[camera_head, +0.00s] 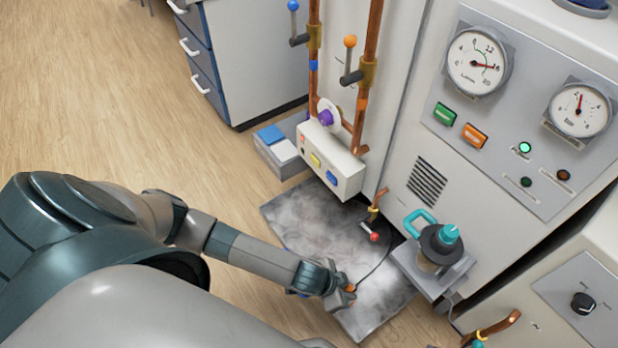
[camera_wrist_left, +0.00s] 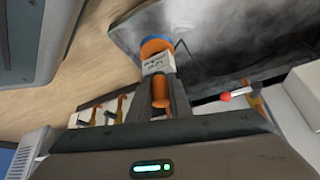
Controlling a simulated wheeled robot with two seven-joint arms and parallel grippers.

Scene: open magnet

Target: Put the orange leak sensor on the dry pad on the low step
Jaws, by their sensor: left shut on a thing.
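My left gripper (camera_head: 342,294) is low over the grey mat, shut on the orange leak sensor (camera_head: 350,288), of which only a little shows in the head view. In the left wrist view the sensor (camera_wrist_left: 158,62) stands out between the two fingers, with an orange body, a white label and a blue end. The low step (camera_head: 266,153) is grey and sits beyond the mat. It carries a blue pad (camera_head: 269,134) and a white pad (camera_head: 284,151); I cannot tell which is the dry one. My right gripper is not in view.
The grey blotched mat (camera_head: 308,222) lies on the wood floor, with a thin dark cable across it. A white box with buttons (camera_head: 333,160) and copper pipes stand beside the step. A small shelf with a teal-handled jug (camera_head: 438,246) juts out at the right. Open floor lies left.

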